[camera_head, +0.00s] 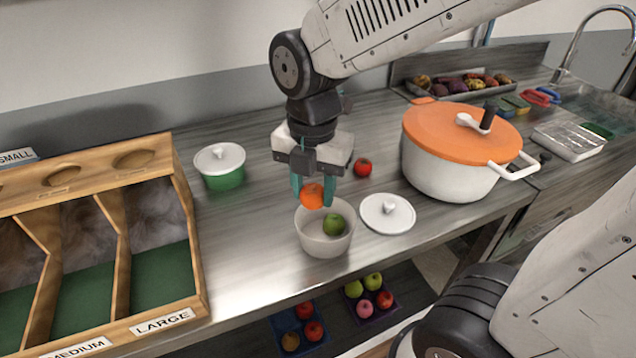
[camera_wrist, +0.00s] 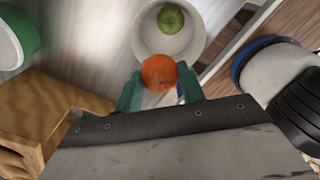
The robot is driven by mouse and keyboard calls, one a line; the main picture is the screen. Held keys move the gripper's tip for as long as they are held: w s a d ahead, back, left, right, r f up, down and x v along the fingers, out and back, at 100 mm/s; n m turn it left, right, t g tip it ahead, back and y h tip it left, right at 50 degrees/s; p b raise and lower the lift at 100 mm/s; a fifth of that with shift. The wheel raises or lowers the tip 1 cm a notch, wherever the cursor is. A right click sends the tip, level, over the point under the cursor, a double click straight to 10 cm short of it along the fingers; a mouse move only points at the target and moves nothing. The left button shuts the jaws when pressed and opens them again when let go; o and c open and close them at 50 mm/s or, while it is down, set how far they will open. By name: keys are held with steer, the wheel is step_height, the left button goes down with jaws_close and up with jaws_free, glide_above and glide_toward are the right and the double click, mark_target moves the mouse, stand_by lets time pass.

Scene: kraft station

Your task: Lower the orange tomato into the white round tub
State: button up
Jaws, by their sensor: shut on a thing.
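My gripper (camera_head: 312,193) is shut on the orange tomato (camera_head: 312,197), with one teal finger on each side of it. The tomato also shows between the fingers in the wrist view (camera_wrist: 159,73). The white round tub (camera_head: 324,241) stands open on the steel counter. The tomato is over the tub's back left part in the head view, at about rim height; I cannot tell whether it is below the rim. A green tomato (camera_head: 334,224) lies inside the tub on the right side; it also shows in the wrist view (camera_wrist: 171,19).
A white lid (camera_head: 388,214) lies right of the tub, and a red tomato (camera_head: 362,168) behind it. A green pot with white lid (camera_head: 220,166) stands left. A large orange-lidded pot (camera_head: 445,170) stands right. A wooden sorting box (camera_head: 190,235) fills the left.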

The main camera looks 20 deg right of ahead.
steer(key=shift+f, duration=2.65)
steer(key=shift+s, duration=0.1)
steer(key=o, duration=1)
